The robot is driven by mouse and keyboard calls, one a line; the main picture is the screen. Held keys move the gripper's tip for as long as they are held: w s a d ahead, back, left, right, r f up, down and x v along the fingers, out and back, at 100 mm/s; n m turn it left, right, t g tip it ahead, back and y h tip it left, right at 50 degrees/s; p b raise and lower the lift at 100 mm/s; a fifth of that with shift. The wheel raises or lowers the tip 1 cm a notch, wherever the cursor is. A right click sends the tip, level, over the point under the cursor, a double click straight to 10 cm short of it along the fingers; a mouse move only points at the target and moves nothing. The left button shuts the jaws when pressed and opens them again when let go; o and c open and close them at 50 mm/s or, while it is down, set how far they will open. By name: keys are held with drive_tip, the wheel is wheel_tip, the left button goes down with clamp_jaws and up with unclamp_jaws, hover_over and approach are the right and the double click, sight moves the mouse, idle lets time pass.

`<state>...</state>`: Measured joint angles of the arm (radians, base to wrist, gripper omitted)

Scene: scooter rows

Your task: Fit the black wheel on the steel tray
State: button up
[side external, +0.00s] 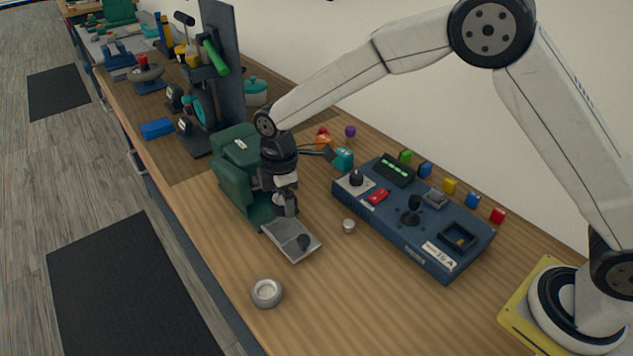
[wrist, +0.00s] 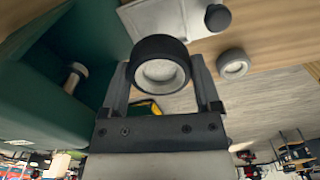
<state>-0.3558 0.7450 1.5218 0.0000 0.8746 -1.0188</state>
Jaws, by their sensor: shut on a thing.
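My gripper (wrist: 162,82) is shut on the black wheel (wrist: 148,47), a thick black ring with a pale grey hub, between its two fingers in the wrist view. In the side external view my gripper (side external: 287,208) hangs beside the green machine, just above the back edge of the steel tray (side external: 281,236); the wheel cannot be made out clearly there. The tray, pale and shallow, also shows beyond the wheel in the wrist view (wrist: 165,17). A dark round piece (side external: 304,242) is at the tray's right part; it also shows in the wrist view (wrist: 217,18).
The green machine (side external: 240,150) stands directly behind the tray; a metal peg (wrist: 75,77) sticks out inside its green walls. A silver ring (side external: 267,293) lies in front, a small silver piece (side external: 348,226) to the right. The blue control box (side external: 430,238) stands at right.

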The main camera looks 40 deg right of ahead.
sight(285, 230)
drive_tip(key=shift+f, duration=0.2)
drive_tip(key=shift+f, duration=2.55)
drive_tip(key=shift+f, duration=0.5)
idle(0.5)
drive_tip(key=o, duration=1.1)
drive_tip(key=shift+r, duration=0.1)
drive_tip(key=shift+r, duration=2.9)
drive_tip(key=shift+d, duration=0.1)
